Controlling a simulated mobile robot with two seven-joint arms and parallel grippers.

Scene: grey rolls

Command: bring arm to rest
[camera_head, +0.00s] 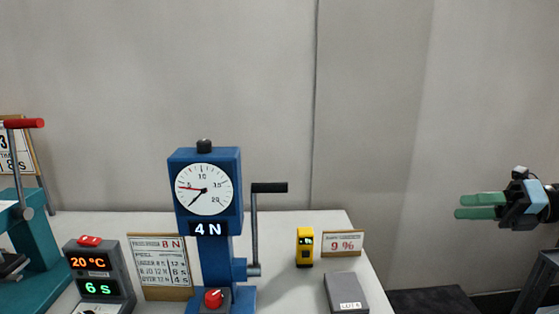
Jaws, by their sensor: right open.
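My right gripper (480,206) is at the right edge of the head view, with green fingers pointing left. It is open and empty, in the air to the right of the white table (280,225), touching nothing. My left gripper is not in view.
A grey timer box (99,272), a teal press (35,255), a sign card (163,262), a yellow meter (305,247), a "9 %" card (343,243) and a grey block (346,293) are on the table. A dark surface (432,301) lies lower right. Space around my right gripper looks free.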

